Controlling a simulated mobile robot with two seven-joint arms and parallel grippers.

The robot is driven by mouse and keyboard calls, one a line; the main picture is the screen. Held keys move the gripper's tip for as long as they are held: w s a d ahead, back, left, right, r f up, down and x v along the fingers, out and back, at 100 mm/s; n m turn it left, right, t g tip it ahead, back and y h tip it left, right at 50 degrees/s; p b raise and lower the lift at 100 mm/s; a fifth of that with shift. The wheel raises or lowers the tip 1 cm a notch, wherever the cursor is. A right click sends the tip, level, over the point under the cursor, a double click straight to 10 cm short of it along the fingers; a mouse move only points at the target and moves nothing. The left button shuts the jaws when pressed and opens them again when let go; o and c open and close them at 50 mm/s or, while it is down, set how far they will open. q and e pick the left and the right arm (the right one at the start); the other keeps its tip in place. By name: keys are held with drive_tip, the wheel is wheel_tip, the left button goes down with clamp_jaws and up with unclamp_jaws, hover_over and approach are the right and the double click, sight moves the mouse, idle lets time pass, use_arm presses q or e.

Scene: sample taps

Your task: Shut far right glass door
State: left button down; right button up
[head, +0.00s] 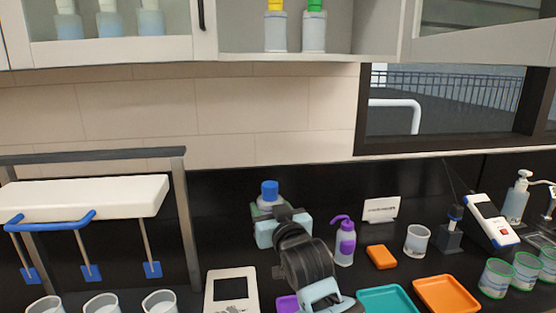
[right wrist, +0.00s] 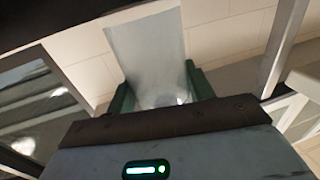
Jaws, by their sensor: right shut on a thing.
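The far right glass door (head: 480,25) is at the top right of the head view. My right gripper (head: 268,207) is low over the dark counter area, away from the door. My left gripper is out of view.
Bottles with yellow (head: 276,30) and green (head: 314,30) caps stand in the open bay. The left glass door (head: 165,22) looks shut. A purple wash bottle (head: 345,242), trays (head: 446,295) and beakers (head: 417,240) crowd the counter. A rack (head: 80,198) stands left.

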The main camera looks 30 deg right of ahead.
drive_tip(key=s+a+f+y, duration=0.1)
drive_tip(key=s+a+f, duration=0.1)
drive_tip(key=s+f, duration=0.3)
drive_tip(key=s+a+f+n, duration=0.1)
drive_tip(key=s+a+f, duration=0.1)
drive_tip(key=s+f, duration=0.4)
drive_tip(key=s, duration=0.4)
drive_tip(key=shift+a+y, duration=0.3)
drive_tip(key=shift+y, duration=0.1)
drive_tip(key=shift+d, duration=0.1)
